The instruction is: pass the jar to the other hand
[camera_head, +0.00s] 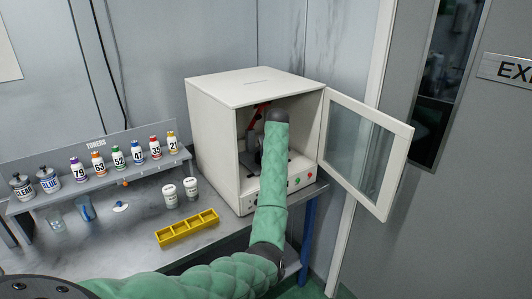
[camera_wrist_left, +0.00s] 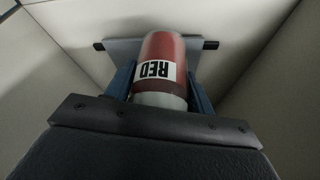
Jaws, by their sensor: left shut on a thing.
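In the left wrist view, the jar (camera_wrist_left: 163,68) is red with a white label reading RED, and its pale end is toward my wrist. The blue fingers of my left gripper (camera_wrist_left: 160,92) are shut on it, one on each side. In the head view my left arm reaches into the open white cabinet (camera_head: 222,150), and its sleeve hides most of the gripper and the jar there. My right gripper is in neither view.
The cabinet's glass door (camera_head: 366,150) stands open to the right. A yellow divided tray (camera_head: 187,228) and two white cups (camera_head: 180,192) are on the bench to the left. A rack of labelled toner bottles (camera_head: 125,157) stands behind them. Pale cabinet walls surround the jar closely.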

